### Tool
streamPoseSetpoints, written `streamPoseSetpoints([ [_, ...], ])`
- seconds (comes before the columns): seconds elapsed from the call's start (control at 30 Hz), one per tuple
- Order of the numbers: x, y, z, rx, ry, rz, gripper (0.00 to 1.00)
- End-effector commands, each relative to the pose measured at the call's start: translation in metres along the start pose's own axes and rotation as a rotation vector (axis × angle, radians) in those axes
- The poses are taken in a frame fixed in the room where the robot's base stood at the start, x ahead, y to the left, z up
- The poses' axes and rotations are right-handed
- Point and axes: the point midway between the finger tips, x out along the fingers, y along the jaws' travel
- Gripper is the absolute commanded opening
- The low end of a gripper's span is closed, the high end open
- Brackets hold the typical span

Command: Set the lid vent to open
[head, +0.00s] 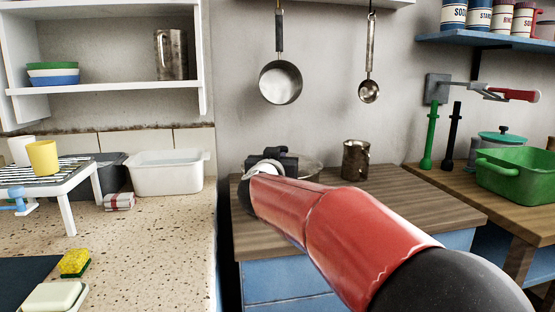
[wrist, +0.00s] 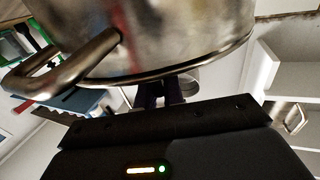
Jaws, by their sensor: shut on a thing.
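My gripper (head: 272,165) is at the left end of the wooden worktop, at the end of my red arm. In the wrist view, my gripper's dark fingers (wrist: 164,93) are close together beside the rim of a large metal vessel (wrist: 160,40) with a curved handle. They are shut on a small part, apparently the lid vent, which they mostly hide. A small round greyish thing (wrist: 184,88) shows just beyond the fingers. I cannot make out the vent's setting.
A metal mug (head: 356,160) stands on the wooden worktop (head: 430,205) right of my gripper. A green tub (head: 515,172) is farther right. A pan (head: 281,83) and a ladle (head: 369,92) hang above. A white basin (head: 166,175) stands on the speckled counter at left.

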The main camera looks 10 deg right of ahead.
Motion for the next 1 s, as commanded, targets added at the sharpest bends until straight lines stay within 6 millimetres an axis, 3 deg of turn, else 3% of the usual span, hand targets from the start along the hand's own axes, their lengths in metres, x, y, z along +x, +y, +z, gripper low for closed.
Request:
streamPoseSetpoints([
  [0.3,0.000,0.000,-0.001,0.000,0.002,0.001,0.00],
  [0.33,0.000,0.000,-0.001,0.000,0.002,0.001,0.11],
  [0.4,0.000,0.000,-0.001,0.000,0.002,0.001,0.19],
  [0.67,-0.001,0.000,-0.001,0.000,0.001,0.000,0.19],
  [0.77,-0.008,0.000,-0.001,0.000,0.001,-0.001,0.19],
  [1.0,-0.048,-0.001,-0.001,0.000,0.003,-0.002,0.19],
])
